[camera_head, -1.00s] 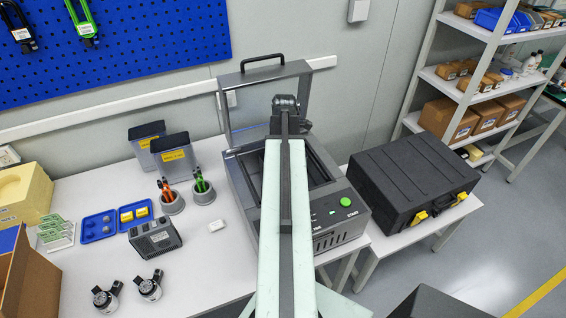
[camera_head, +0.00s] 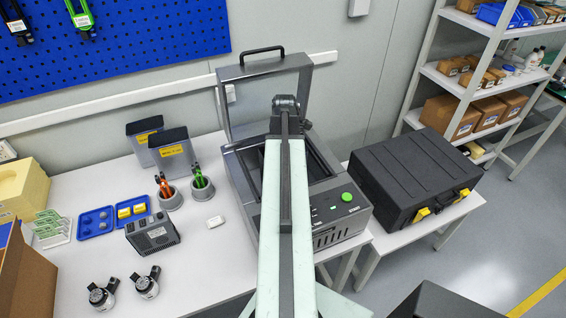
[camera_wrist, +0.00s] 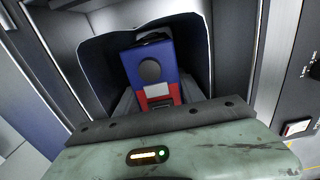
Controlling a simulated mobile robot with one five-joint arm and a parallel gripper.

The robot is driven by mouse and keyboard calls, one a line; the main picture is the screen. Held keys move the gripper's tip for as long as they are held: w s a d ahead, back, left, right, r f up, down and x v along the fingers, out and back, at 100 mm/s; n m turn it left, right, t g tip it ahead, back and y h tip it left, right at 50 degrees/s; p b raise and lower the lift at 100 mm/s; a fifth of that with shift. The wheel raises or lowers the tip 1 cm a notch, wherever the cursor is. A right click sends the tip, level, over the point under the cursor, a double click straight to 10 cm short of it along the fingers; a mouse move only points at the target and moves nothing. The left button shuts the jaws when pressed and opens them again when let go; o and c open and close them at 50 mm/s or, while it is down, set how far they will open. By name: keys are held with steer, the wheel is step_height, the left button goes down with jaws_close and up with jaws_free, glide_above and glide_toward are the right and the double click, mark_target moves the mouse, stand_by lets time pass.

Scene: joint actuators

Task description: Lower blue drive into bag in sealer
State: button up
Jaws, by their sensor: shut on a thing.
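The blue drive (camera_wrist: 148,68) shows in the wrist view, with a dark round disc, a pale label and a red section. It stands out beyond my gripper (camera_wrist: 155,104), which is shut on it; the fingertips are hard to make out. An open dark bag (camera_wrist: 98,62) with a thin pale rim surrounds the drive in this view, inside the sealer. How deep the drive sits in it cannot be told. The sealer (camera_head: 340,215) has its lid (camera_head: 265,78) raised in the head view. My arm crosses in front of it and hides the gripper, drive and bag there.
A black case (camera_head: 412,172) stands right of the sealer. Left of it are two cups with pliers (camera_head: 202,190), dark bins (camera_head: 172,152), a black box (camera_head: 153,232), a blue tray (camera_head: 96,222) and two metal parts (camera_head: 103,297). The table's front middle is clear.

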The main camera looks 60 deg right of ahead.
steer(key=shift+f+b, duration=0.65)
steer(key=shift+f, duration=0.1)
steer(key=shift+r, duration=0.1)
steer(key=o, duration=1.4)
steer(key=c, duration=0.4)
steer(key=shift+r+p, duration=4.25)
steer(key=shift+p, duration=0.1)
steer(key=shift+r, duration=0.1)
